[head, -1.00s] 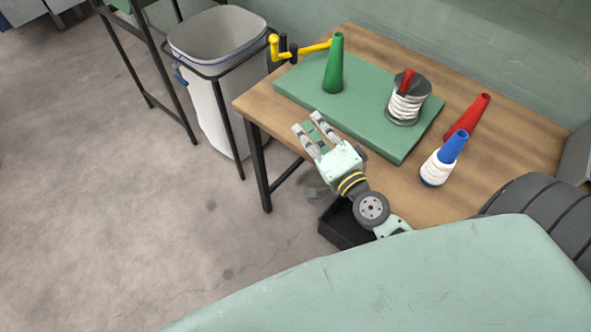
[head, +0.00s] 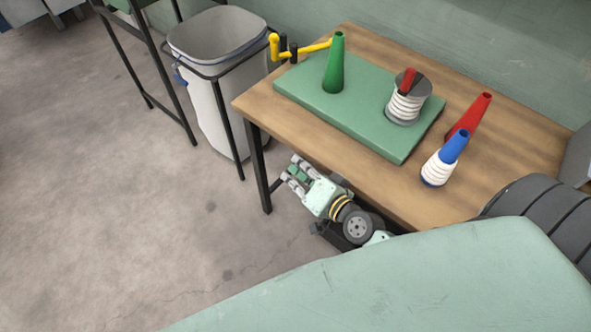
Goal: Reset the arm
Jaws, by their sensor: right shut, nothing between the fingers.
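My right gripper (head: 293,168) is beside the front edge of the wooden table (head: 462,196), near its front left leg. It is apart from everything on the table, and its fingers are shut with nothing between them. My left gripper is not in view. A red cone (head: 469,116) and a blue cone wound with white yarn (head: 438,168) stand on the bare wood to the right.
A grey-white bin (head: 215,110) in a black stand is left of the table. A dark frame stand (head: 150,70) is farther left. The concrete floor (head: 120,210) in front and left is clear. A green wall (head: 480,50) is behind the table.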

